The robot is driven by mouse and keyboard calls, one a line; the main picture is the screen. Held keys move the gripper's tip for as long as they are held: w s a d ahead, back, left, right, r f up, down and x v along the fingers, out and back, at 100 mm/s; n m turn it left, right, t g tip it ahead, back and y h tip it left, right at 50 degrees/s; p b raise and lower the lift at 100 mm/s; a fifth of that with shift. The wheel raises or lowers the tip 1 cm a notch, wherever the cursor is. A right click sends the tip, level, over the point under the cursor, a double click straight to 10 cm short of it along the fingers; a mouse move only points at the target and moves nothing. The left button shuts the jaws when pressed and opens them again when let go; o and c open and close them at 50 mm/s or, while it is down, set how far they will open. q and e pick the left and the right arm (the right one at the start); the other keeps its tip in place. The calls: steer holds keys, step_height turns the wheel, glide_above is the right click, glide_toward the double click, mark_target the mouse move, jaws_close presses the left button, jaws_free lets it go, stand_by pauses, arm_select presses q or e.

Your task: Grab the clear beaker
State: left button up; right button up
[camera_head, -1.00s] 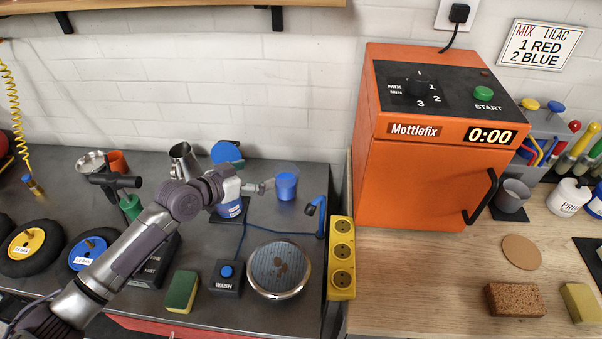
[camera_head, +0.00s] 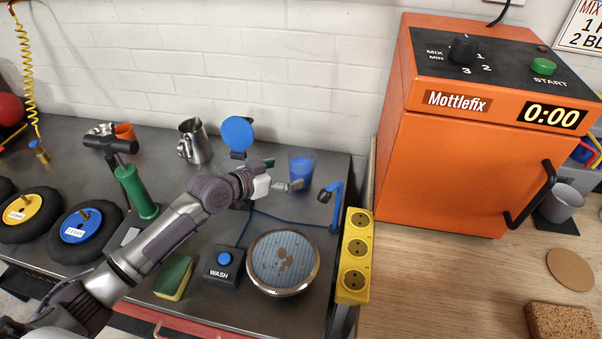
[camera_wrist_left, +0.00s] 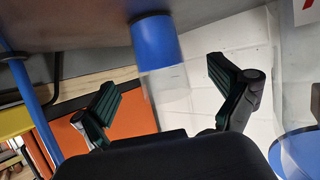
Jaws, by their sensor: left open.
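The clear beaker (camera_head: 301,167) stands upright on the dark bench, with blue contents in it, just left of the blue tap. My left gripper (camera_head: 284,174) is open and empty, close to the beaker's left side. In the left wrist view the beaker (camera_wrist_left: 163,78) appears upside down, its clear rim part between the open fingers of my left gripper (camera_wrist_left: 162,76). The fingers show gaps on both sides of the beaker. My right gripper is not in view.
The blue tap (camera_head: 335,190) and yellow socket strip (camera_head: 355,255) stand right of the beaker. A round blue disc (camera_head: 237,133) and metal jug (camera_head: 194,141) are behind. The round grate (camera_head: 283,262) and wash switch (camera_head: 222,268) are in front. The orange mixer (camera_head: 450,160) stands right.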

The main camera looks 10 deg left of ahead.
arm_select(q)
steer(key=x, duration=0.6)
steer(key=shift+w+d+r+p, duration=0.1)
steer(key=shift+w+d+p, duration=0.1)
steer(key=shift+w+p, duration=0.15)
steer(key=shift+s, duration=0.1)
steer(key=c, duration=1.4)
steer(key=shift+r, duration=0.15)
steer(key=shift+c, duration=0.2)
